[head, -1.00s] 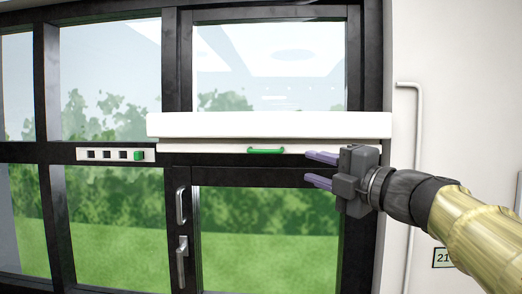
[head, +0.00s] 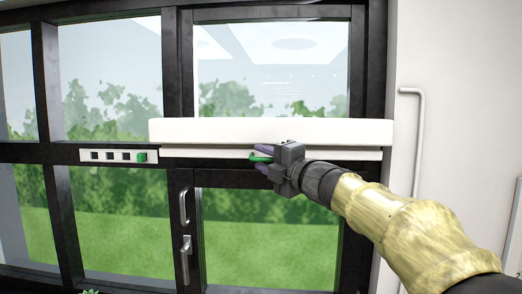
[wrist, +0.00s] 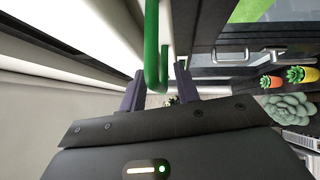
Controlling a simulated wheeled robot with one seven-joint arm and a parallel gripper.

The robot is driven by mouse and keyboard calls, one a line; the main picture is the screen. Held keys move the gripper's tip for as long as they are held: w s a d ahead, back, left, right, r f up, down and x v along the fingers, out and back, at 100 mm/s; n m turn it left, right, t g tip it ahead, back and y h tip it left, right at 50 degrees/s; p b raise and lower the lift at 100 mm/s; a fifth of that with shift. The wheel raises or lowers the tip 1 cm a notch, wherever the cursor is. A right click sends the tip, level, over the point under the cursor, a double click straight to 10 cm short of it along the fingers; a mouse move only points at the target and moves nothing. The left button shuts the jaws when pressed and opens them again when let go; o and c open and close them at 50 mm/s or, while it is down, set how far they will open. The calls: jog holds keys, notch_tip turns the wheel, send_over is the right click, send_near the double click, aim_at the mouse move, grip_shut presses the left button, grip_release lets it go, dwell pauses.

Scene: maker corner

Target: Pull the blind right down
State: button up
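The blind is rolled up in a white housing (head: 270,131) across the window and door frame, with its pale bottom bar (head: 210,153) showing just below. A green handle (head: 259,155) sits on the bottom bar; it also shows in the wrist view (wrist: 152,50). My gripper (head: 262,161) is at the handle. In the wrist view its two purple fingers (wrist: 159,88) stand apart on either side of the green handle, with gaps visible, so it is open around it. The right part of the handle is hidden behind my gripper in the head view.
A white strip with several dark squares and a green block (head: 139,156) is on the frame at left. A door handle (head: 185,258) is below the blind. Potted plants (wrist: 296,75) show at right in the wrist view. A white pipe (head: 416,150) runs down the right wall.

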jog(key=shift+w+a+r, duration=0.15)
jog(key=shift+w+a, duration=0.15)
jog(key=shift+a, duration=0.25)
jog(key=shift+w+d, duration=0.1)
grip_shut()
jog(key=shift+f, duration=0.3)
notch_tip(320, 180, down, 58)
jog(key=b, duration=5.1)
jog(key=shift+r+b, duration=0.25)
jog(key=shift+b, duration=0.05)
grip_release()
jog(key=shift+w, duration=0.1)
